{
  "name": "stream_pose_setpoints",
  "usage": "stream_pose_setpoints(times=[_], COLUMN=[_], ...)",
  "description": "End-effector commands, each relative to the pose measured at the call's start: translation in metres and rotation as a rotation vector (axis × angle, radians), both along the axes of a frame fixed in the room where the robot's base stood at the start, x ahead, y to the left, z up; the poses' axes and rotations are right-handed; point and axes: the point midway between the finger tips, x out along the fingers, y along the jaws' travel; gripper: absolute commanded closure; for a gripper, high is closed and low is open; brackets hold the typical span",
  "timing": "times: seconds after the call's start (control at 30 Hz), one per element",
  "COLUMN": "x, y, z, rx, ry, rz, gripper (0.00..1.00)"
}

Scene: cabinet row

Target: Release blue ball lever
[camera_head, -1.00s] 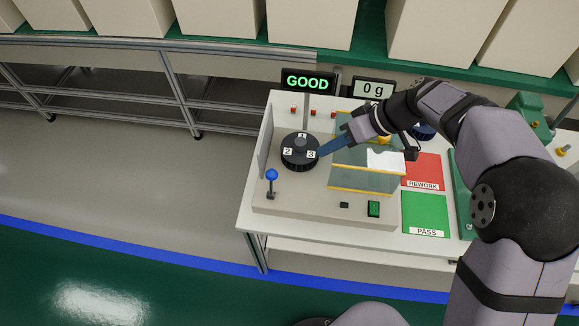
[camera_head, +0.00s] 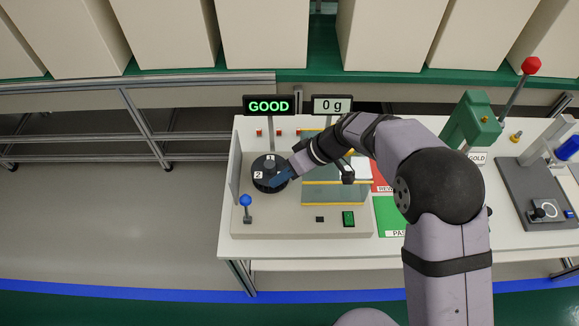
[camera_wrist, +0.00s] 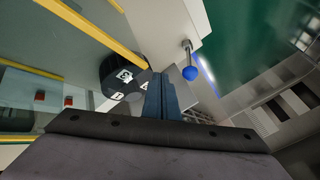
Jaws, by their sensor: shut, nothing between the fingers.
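The blue ball lever (camera_head: 246,202) stands upright at the front left of the grey machine base. It also shows in the wrist view (camera_wrist: 191,72), above and right of the fingers and apart from them. My gripper (camera_head: 277,182) is shut and empty, its blue fingers at the front right of the black numbered dial (camera_head: 262,166). In the wrist view the shut fingers (camera_wrist: 160,82) overlap the edge of the dial (camera_wrist: 118,72); I cannot tell whether they touch it. The dial's label 3 is hidden in the head view.
A clear guard with yellow edges (camera_head: 325,204) stands right of the dial. A GOOD sign (camera_head: 269,105) and a 0 g display (camera_head: 332,105) stand behind. A green button (camera_head: 348,218) is at the front. Red and green (camera_head: 392,210) pads lie to the right, partly behind my arm.

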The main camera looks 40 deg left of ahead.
Motion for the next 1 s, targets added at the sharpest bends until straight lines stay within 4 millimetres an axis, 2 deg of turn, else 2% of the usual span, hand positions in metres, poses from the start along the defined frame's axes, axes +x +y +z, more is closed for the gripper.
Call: stream_pose_setpoints(times=[0.17, 0.2, 0.3, 0.5, 1.0], x=[-0.014, -0.021, -0.033, -0.047, -0.051], y=[0.013, 0.015, 0.016, 0.019, 0.019], z=[-0.023, -0.017, -0.017, -0.019, -0.020], rx=[-0.003, 0.000, -0.001, 0.000, 0.002], ry=[0.001, 0.000, 0.000, 0.000, -0.002], rz=[0.002, 0.004, 0.002, 0.001, 0.001], gripper=[1.00, 1.00, 1.00, 1.00, 1.00])
